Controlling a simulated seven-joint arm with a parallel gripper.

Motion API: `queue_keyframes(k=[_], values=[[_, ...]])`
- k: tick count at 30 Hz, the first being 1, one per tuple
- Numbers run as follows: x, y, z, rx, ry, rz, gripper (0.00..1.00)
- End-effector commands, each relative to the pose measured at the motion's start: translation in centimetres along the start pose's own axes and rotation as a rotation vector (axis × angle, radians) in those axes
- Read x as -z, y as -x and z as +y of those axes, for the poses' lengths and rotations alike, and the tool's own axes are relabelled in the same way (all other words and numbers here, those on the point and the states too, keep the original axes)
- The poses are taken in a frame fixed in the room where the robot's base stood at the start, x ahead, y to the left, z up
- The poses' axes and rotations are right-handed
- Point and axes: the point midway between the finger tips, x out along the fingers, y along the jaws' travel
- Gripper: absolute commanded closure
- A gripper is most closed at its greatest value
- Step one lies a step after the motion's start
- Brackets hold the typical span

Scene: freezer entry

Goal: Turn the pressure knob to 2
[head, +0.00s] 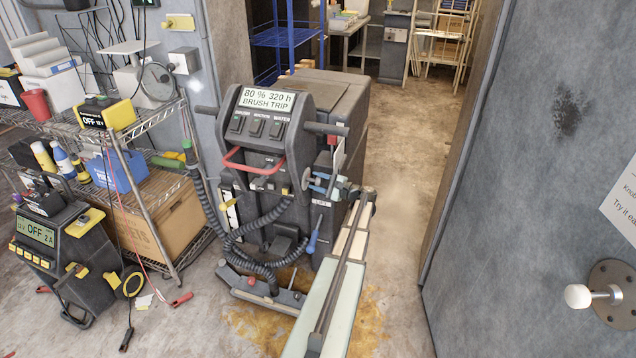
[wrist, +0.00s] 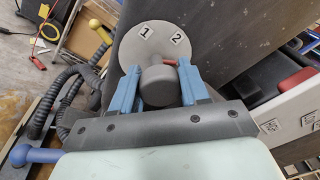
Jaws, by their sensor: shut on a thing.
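The pressure knob (wrist: 158,86) is a dark grey round grip in front of a light grey dial disc (wrist: 133,50) in the wrist view. The disc carries the labels 1 and 2 near its upper edge. A small red mark shows at the knob's upper right, below the 2; its exact setting is hard to tell. My gripper (wrist: 158,74) has its two blue fingers on either side of the knob and is shut on it. In the head view my gripper (head: 322,184) is at the right side of the floor scrubber (head: 268,148), and the knob is mostly hidden.
The scrubber's display (head: 267,99) reads "80 % 320 h BRUSH TRIP". A red handle (head: 253,167) and a coiled black hose (head: 215,215) are left of my gripper. A blue-handled lever (head: 313,236) is just below it. A grey door (head: 540,150) stands at right.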

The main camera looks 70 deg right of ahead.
Motion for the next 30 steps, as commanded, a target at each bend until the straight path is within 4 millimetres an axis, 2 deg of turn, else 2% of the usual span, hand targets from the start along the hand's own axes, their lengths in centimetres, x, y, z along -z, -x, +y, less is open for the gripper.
queue_keyframes(k=[8,21,30], values=[[0.06,0.04,-0.06,0.024,0.177,-0.017,0.86],[0.05,0.06,-0.09,0.073,0.568,-0.056,0.86],[0.04,0.07,-0.05,0.096,0.76,-0.074,0.86]])
